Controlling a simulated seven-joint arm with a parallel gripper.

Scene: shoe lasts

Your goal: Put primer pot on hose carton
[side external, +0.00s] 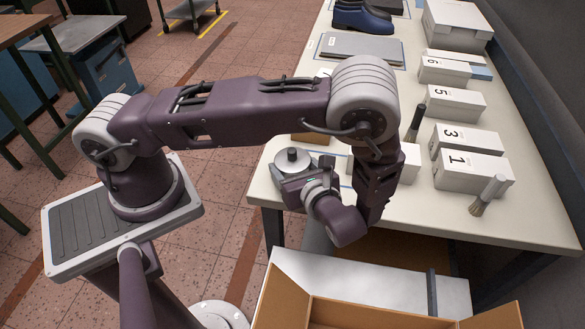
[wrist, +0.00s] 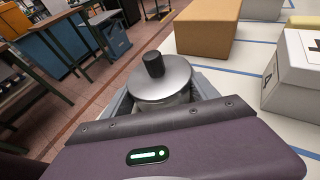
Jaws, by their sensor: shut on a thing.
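The primer pot (side external: 292,158) is a round silver pot with a black knob on its lid. It is upright between the fingers of my gripper (side external: 290,177), near the table's left front corner. The wrist view shows the pot (wrist: 160,80) close up, with my gripper (wrist: 162,98) shut on its sides. Its base is hidden, so I cannot tell whether it touches the table. A closed brown carton (wrist: 208,27), which looks like the hose carton, stands on the table just beyond the pot. In the side view this carton (side external: 312,138) is mostly hidden behind my arm.
White boxes numbered 1 (side external: 470,172), 3 (side external: 467,138), 5 (side external: 456,101) and 6 (side external: 444,70) line the right. Brushes stand near them (side external: 490,194). An open cardboard box (side external: 370,314) is below the table's front edge. Blue shoes (side external: 362,18) lie far back.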

